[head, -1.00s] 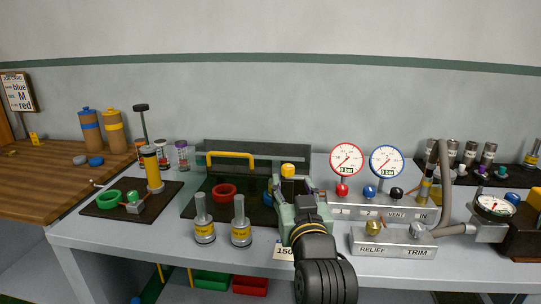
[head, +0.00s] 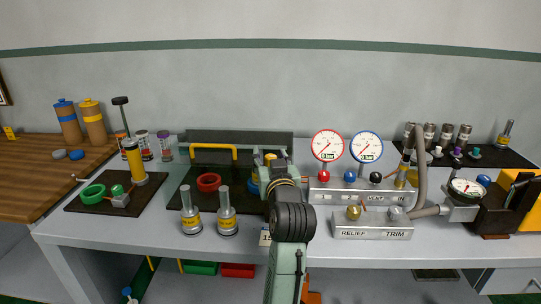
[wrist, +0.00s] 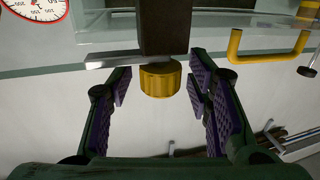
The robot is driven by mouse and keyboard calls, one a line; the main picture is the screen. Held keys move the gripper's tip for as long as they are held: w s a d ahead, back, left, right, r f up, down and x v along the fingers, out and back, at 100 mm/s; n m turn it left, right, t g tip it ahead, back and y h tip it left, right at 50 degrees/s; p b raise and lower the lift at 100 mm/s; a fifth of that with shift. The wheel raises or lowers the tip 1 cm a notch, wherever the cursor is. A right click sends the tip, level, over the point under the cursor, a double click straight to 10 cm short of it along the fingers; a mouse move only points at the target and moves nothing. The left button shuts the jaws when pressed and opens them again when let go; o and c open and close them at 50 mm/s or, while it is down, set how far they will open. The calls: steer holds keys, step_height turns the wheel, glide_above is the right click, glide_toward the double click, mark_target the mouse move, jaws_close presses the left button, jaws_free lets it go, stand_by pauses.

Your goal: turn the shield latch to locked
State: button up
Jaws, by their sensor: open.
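The shield (head: 240,136) is a clear panel with a yellow handle (head: 213,147), standing at the back of the bench. A yellow ribbed knob on a dark post, which looks like the shield latch (wrist: 160,80), is in the middle of the wrist view; a flat silver bar lies across the post. In the head view only the knob's top (head: 271,157) shows above my arm. My gripper (wrist: 159,88) is open, with its purple-padded fingers on either side of the knob and gaps between. In the head view my wrist hides the fingers.
Two gauges (head: 327,145) and a valve manifold (head: 350,192) stand close right of my arm. Two grey cylinders (head: 191,220) and a red ring (head: 209,182) are to the left. A relief and trim block (head: 372,224) with a hose is at front right.

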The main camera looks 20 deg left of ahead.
steer(key=shift+c, duration=0.5)
jaws_close()
